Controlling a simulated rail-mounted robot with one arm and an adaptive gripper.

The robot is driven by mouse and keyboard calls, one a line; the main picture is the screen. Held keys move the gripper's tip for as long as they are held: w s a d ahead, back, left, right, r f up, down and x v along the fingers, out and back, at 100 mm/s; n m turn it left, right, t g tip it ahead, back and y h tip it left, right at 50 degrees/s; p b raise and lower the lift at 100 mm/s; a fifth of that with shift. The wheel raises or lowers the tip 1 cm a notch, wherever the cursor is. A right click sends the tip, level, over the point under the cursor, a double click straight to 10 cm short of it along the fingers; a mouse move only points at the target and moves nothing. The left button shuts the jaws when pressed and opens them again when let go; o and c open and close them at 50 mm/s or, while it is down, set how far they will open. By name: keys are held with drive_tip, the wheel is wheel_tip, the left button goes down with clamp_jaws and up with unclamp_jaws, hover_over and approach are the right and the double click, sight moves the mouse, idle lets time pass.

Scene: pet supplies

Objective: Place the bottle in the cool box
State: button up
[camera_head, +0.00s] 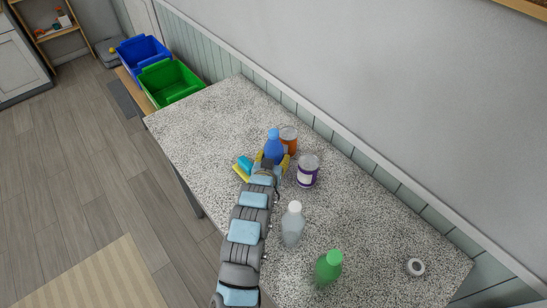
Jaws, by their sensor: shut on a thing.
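My gripper (272,159) is over the middle of the speckled counter, its yellow fingers shut on a blue bottle (274,146). The bottle looks roughly upright; its lower part is hidden by the gripper, and I cannot tell whether it touches the counter. A clear bottle with a white cap (293,228) and a green bottle (328,267) stand nearer the camera. No cool box can be told for sure; a green open bin (171,83) and a blue open bin (143,50) stand beyond the counter's far left end.
An orange can (289,138) and a purple-and-white can (307,171) stand close to the right of my gripper. A blue-and-yellow item (243,168) lies at its left. A small white round object (415,267) lies at the right. The counter's (215,120) far left part is clear.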

drive_tip(key=o, duration=1.3)
drive_tip(key=shift+f, duration=0.1)
drive_tip(key=shift+c, duration=0.2)
drive_tip(key=shift+s+r, duration=0.3)
drive_tip(key=v, duration=1.1)
drive_tip(key=shift+p, duration=0.3)
drive_tip(key=shift+s, duration=0.2)
drive_tip(key=c, duration=0.4)
